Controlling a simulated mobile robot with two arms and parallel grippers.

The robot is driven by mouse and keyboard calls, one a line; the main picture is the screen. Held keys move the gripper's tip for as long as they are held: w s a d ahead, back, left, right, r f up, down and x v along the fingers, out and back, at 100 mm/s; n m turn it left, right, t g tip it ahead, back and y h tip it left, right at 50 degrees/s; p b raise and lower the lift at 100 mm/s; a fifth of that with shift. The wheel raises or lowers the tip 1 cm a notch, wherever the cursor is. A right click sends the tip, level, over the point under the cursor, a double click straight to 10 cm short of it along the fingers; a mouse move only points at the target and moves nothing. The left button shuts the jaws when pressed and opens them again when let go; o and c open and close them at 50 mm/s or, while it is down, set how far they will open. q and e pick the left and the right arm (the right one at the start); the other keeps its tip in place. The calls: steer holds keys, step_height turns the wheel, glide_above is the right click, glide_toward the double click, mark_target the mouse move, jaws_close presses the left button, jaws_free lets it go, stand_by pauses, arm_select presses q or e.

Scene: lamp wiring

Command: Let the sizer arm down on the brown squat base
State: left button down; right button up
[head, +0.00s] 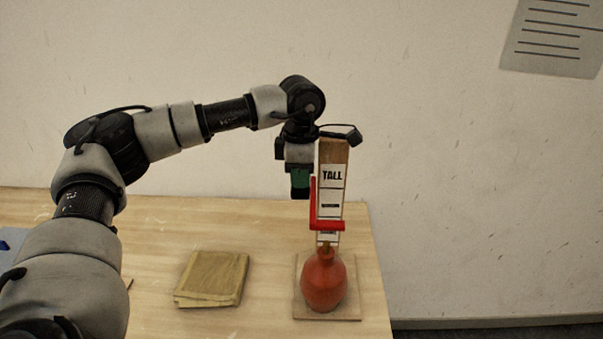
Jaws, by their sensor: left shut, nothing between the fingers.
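The squat base (324,283) looks reddish-brown. It stands upright on a thin wooden board, with a short narrow neck at its top. Right behind it rises the wooden sizer post (333,153), with a white scale whose top band reads TALL. The red sizer arm (328,225) is an L shape, its crossbar over the post just above the base's neck; I cannot tell whether they touch. My left gripper (300,192), with green fingers, points down beside the post, just left of the red arm's upright. It is shut and empty. My right gripper is out of view.
A folded brown cloth (212,277) lies on the wooden table (160,235) left of the base. The sizer's board (345,312) sits near the table's right edge. A bluish item (12,240) shows at the far left. A printed sheet (555,35) hangs on the wall.

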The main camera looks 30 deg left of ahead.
mark_target(300, 193)
arm_select(q)
steer(key=shift+f+b, duration=1.5)
steer(key=shift+f, duration=0.8)
steer(key=shift+r, duration=0.1)
steer(key=shift+r, duration=0.1)
step_height(300, 193, up, 16)
steer(key=p, duration=1.1)
steer(key=shift+r, duration=0.25)
